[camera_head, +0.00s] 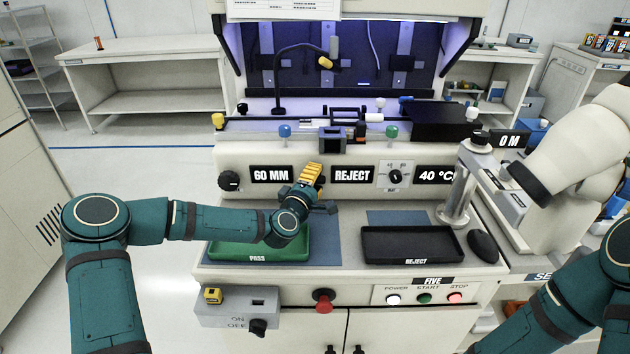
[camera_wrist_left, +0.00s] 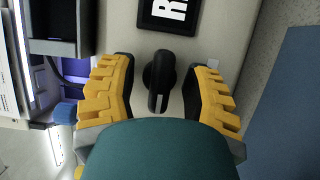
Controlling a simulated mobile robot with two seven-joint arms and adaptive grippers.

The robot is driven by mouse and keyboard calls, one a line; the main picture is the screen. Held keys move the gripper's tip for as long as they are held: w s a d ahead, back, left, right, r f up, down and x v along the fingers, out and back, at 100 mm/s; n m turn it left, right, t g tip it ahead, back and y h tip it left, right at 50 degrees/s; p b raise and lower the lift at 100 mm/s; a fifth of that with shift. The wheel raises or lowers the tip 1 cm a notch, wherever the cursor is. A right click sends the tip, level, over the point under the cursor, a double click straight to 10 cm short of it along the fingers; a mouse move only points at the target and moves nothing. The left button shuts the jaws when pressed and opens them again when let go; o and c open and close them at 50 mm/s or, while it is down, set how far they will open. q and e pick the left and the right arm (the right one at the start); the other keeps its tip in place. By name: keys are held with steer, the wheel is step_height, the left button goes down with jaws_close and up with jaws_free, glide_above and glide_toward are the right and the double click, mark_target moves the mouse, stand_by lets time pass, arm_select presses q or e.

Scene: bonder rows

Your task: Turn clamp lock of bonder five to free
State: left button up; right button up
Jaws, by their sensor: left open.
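Bonder five (camera_head: 345,157) is the pale machine in front of me, with a FIVE plate (camera_head: 433,281) on its front. My left gripper (camera_head: 314,170) is at its front panel, between the 60 MM and REJECT labels, and hides what lies behind it. In the left wrist view, a black knob (camera_wrist_left: 159,80) with a white line stands on the panel. The line points to the bottom of the picture. My left gripper (camera_wrist_left: 160,88) is open, with one yellow finger on each side of the knob and visible gaps. No clamp lock lettering is readable. My right gripper is out of view.
A green PASS tray (camera_head: 235,252) lies below my left forearm, and a black REJECT tray (camera_head: 405,261) lies right of it. A metal post (camera_head: 459,185) and a black mouse (camera_head: 483,246) stand farther right. A red knob (camera_head: 323,301) sticks out below the shelf.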

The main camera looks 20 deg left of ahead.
arm_select(q)
jaws_close()
steer(key=shift+r+m, duration=0.15)
steer(key=shift+m, duration=0.15)
steer(key=shift+r+m+g+p, duration=0.1)
steer(key=shift+m+g+p, duration=0.2)
steer(key=shift+m+p, duration=0.25)
steer(key=shift+m+g+p, duration=0.5)
steer(key=shift+m+p, duration=0.05)
steer(key=shift+m, duration=0.5)
steer(key=m+g+y+p, duration=0.1)
steer(key=m, duration=0.1)
steer(key=m+y+p, duration=0.1)
steer(key=m, duration=0.1)
steer(key=shift+d+m+g, duration=0.1)
steer(key=shift+m+g, duration=0.3)
steer(key=m+g+y+p, duration=0.1)
steer(key=m+y+p, duration=0.1)
steer(key=m+p, duration=0.1)
steer(key=shift+m+g+y+p, duration=0.3)
steer(key=shift+m+y+p, duration=0.45)
steer(key=shift+m, duration=0.25)
steer(key=shift+f, duration=0.2)
